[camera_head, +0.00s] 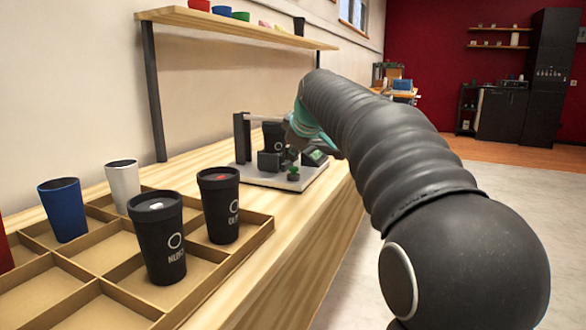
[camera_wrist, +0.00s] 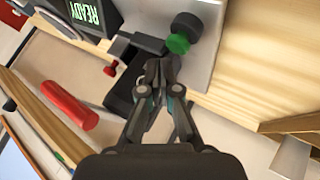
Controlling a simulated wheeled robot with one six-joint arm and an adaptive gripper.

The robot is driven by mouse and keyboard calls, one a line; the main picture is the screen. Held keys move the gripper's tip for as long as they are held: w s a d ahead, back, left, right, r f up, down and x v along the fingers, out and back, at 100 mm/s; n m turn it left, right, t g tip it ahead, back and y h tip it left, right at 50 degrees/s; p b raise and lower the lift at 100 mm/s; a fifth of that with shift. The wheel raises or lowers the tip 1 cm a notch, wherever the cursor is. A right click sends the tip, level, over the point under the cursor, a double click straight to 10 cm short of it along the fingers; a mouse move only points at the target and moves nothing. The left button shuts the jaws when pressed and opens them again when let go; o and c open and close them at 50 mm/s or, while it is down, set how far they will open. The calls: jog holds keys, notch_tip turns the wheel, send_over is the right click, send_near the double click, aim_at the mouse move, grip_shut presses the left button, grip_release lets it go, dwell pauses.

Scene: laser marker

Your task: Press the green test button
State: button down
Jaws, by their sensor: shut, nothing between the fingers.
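The green test button (camera_wrist: 178,43) sits on a dark round base at the edge of the laser marker's pale base plate. It also shows small in the head view (camera_head: 293,177), at the front of the marker. My gripper (camera_wrist: 162,66) is shut and empty. In the wrist view its fingertips are close to the button, just below it, with a small gap in the picture; I cannot tell the depth between them. In the head view my arm hides most of the gripper. The marker's display (camera_wrist: 85,12) reads READY in green.
A dark cup (camera_head: 273,136) stands at the marker. A small red knob (camera_wrist: 111,68) and a red cylinder (camera_wrist: 70,106) lie left of my gripper in the wrist view. A divided wooden tray (camera_head: 110,245) holds several cups. A shelf (camera_head: 240,27) hangs above.

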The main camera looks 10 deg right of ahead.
aim_at(294, 168)
jog(key=shift+f, duration=0.1)
jog(key=shift+f+b, duration=0.3)
jog(key=shift+f+b, duration=0.35)
jog(key=shift+f, duration=0.2)
dwell(0.9)
jog(key=shift+r, duration=0.1)
jog(key=shift+r+p, duration=0.85)
jog(key=shift+p, duration=0.05)
notch_tip(294, 168, up, 5)
jog(key=p, duration=0.4)
jog(key=shift+p, duration=0.3)
dwell(0.4)
